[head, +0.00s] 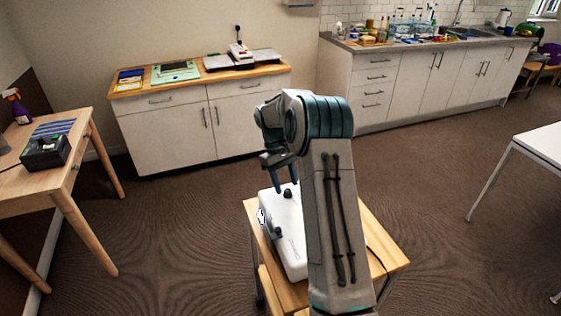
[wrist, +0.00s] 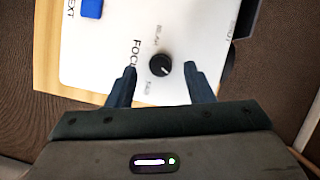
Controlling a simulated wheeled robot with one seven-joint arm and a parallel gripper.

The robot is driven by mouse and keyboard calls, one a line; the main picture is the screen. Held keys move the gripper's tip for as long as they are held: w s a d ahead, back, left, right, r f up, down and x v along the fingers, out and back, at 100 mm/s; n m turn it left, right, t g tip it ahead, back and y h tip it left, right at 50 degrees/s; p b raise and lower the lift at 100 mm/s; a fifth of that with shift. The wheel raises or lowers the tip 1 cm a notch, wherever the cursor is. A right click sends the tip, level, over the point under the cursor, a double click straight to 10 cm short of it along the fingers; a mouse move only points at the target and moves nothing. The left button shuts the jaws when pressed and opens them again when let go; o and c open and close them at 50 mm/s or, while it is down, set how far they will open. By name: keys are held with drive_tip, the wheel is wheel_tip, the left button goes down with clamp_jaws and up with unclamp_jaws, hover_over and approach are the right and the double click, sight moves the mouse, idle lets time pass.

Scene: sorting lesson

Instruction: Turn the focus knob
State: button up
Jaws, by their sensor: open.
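The focus knob (wrist: 160,66) is a small round black knob with a white pointer mark, on the top of a white device (wrist: 110,35). Part of the word "FOCUS" shows beside it in the wrist view. My gripper (wrist: 162,78) is open, with one dark finger on each side of the knob and a gap to it on both sides. In the head view, the white device (head: 290,240) lies on a small wooden cart, partly hidden by my arm. My gripper (head: 283,188) points down at the device's far end, beside a black knob.
The wooden cart (head: 378,243) stands in open carpeted floor. A blue button (wrist: 92,8) is on the device in the wrist view. A wooden table (head: 62,190) stands left, cabinets (head: 165,135) behind, and a white table (head: 540,140) right.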

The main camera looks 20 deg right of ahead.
drive_tip(key=v, duration=1.2)
